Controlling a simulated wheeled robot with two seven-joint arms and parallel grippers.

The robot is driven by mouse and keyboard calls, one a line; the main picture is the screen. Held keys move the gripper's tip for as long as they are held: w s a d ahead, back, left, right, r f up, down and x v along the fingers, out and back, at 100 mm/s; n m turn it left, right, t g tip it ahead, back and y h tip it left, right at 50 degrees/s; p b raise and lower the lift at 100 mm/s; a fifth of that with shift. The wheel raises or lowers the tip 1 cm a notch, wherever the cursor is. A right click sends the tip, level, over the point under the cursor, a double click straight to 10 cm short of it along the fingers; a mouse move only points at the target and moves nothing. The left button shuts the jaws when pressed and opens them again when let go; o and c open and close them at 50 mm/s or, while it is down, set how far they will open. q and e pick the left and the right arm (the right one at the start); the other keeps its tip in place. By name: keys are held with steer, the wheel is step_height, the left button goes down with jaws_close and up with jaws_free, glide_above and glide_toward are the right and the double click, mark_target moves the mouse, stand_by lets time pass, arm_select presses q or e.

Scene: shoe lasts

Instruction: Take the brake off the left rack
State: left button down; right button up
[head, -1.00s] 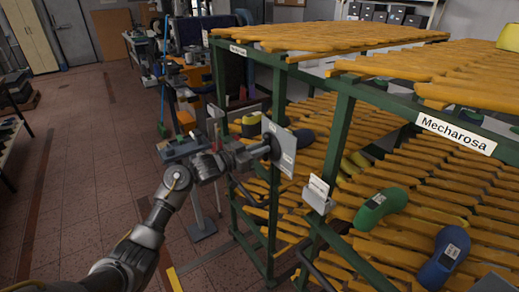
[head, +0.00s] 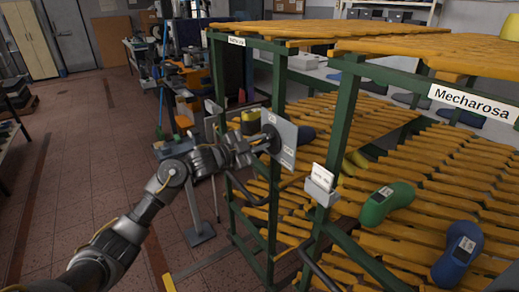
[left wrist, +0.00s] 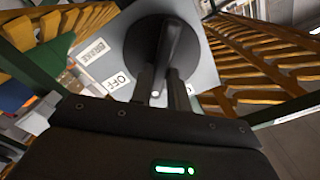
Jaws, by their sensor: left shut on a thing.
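The left rack (head: 343,115) has a green frame and yellow slats. A light grey brake panel (head: 286,152) is on its front post. In the left wrist view, the panel (left wrist: 205,75) carries labels reading BRAKE and OFF and a round black brake knob (left wrist: 135,50) with a raised grip bar. My left gripper (head: 262,140) is at the knob; in the left wrist view its two fingers (left wrist: 160,82) are closed on the grip bar. The fingers cover the bar's lower end and part of the panel's lower labels. My right gripper is not in view.
A green last (head: 385,205) and a blue last (head: 457,255) lie on the slats to the right. A small grey box with a white card (head: 321,185) is on the post right of the panel. Tiled floor (head: 85,180) is open on the left.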

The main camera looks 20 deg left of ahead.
arm_select(q)
steer(key=m+b, duration=0.2)
steer(key=m, duration=0.1)
steer(key=m+b, duration=0.2)
steer(key=b, duration=0.1)
steer(key=f+m+b, duration=0.1)
steer(key=m+b, duration=0.1)
steer(key=m, duration=0.1)
steer(key=shift+s+d+m+b, duration=0.1)
steer(key=shift+d+m+b, duration=0.05)
steer(key=shift+m+b, duration=0.2)
steer(key=shift+r+m+b, duration=0.1)
steer(key=shift+m+b, duration=0.25)
steer(key=shift+m, duration=0.1)
steer(key=c, duration=1.3)
jaws_free()
steer(key=shift+c, duration=0.2)
steer(key=shift+s, duration=0.1)
